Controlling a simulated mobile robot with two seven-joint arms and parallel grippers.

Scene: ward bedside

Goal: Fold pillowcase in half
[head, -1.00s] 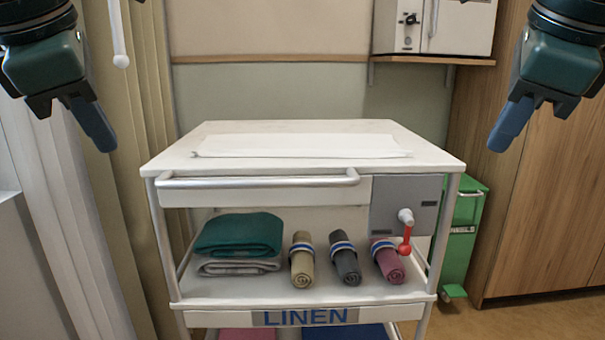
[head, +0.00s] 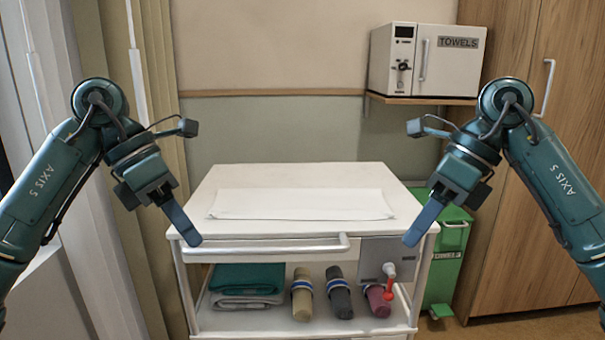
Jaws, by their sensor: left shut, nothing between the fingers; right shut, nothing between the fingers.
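The white pillowcase (head: 300,204) lies flat as a wide, short strip on the white top of the linen cart (head: 290,176). Its near edge looks slightly raised; I cannot tell how many layers it has. My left gripper (head: 194,240) is shut and empty, pointing down near the cart top's front left corner. My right gripper (head: 411,240) is shut and empty, pointing down near the front right corner. Both are apart from the pillowcase, on either side of it.
A rail handle (head: 265,249) runs along the cart's front. Folded towels (head: 246,279) and several rolled ones, such as a grey roll (head: 339,294), lie on the shelf below. A green bin (head: 447,255) stands right of the cart. A towel cabinet (head: 425,60) sits on a wall shelf.

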